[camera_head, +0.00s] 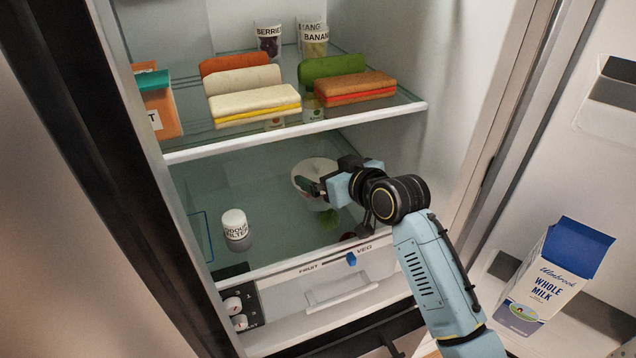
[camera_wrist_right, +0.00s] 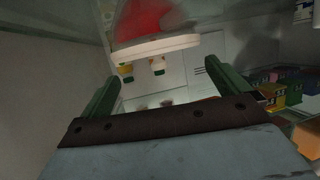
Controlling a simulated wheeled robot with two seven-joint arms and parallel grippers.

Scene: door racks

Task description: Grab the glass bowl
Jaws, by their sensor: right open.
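A round, whitish bowl-like thing (camera_head: 304,172) sits on the glass shelf of the fridge, partly hidden by my right gripper. In the right wrist view it seems to be the thing with a white disc-like edge (camera_wrist_right: 155,49) and red inside clear sides; I take it for the glass bowl. My right gripper (camera_head: 310,187) reaches in from the right at the bowl's near right side. Its two green fingers are spread apart in the wrist view (camera_wrist_right: 170,82), with nothing between them. The bowl lies beyond the fingertips there. My left gripper is not in view.
The upper shelf (camera_head: 300,131), with several sandwiches (camera_head: 255,103), hangs above the bowl. A white jar (camera_head: 235,226) stands left on the lower shelf. A drawer (camera_head: 340,280) is below. A milk carton (camera_head: 545,275) stands in the door rack at right.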

